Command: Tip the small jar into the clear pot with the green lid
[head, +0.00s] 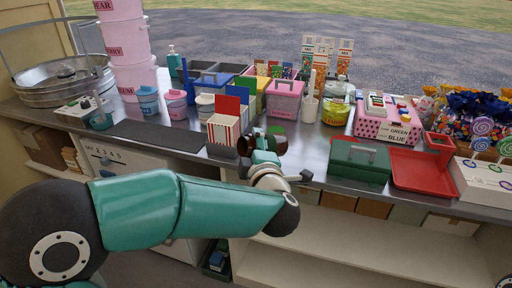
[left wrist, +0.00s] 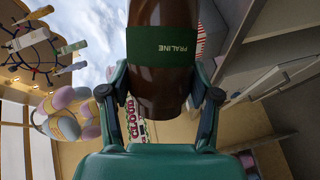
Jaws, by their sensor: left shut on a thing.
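My left gripper (head: 264,148) is shut on a dark brown jar with a green label reading PRALINE, which fills the middle of the left wrist view (left wrist: 160,92) between the two fingers. In the head view the jar (head: 280,144) is small and partly hidden by the gripper, over the front of the counter beside the red-striped box. Whether anything is inside it cannot be seen. A clear pot (head: 336,110) with yellow and green colouring stands behind and to the right of the gripper; its lid is hard to make out. My right gripper is not in view.
A red-and-white striped box (head: 223,131) is just left of the gripper. A dark green box (head: 359,160) and a red tray (head: 421,170) lie to the right. A white cup (head: 310,109) and pink bin (head: 284,99) stand behind. A dark mat (head: 160,137) lies clear at left.

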